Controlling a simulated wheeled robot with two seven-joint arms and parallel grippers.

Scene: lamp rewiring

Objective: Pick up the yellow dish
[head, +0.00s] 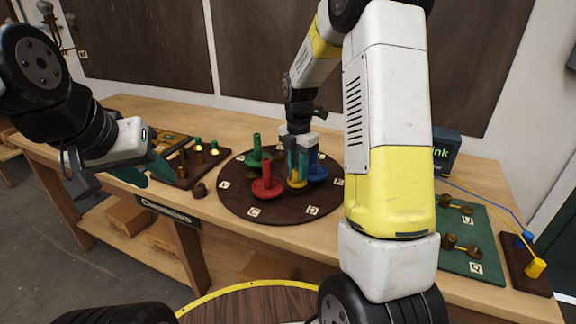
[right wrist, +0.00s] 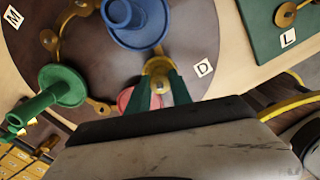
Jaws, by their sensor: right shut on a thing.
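The yellow dish (head: 297,184) is on the dark round turntable (head: 235,203), between the red dish (head: 268,186) and the blue dish (head: 317,172). My right gripper (head: 298,170) reaches down over it, shut on its upright stem. In the right wrist view, the yellow dish's stem top (right wrist: 160,67) shows between the teal fingers; its lower part is hidden. I cannot tell whether it is clear of the turntable. The green dish (head: 257,152) stands further back. My left gripper (head: 152,180) is empty and appears open, over the table's left side.
The blue dish (right wrist: 135,22) is close to my right fingers, and the green dish (right wrist: 64,86) is left of them. A green mat (head: 466,268) with brass pieces lies right of my right arm. A dark tray with lit green-topped pieces (head: 198,157) is left of the turntable.

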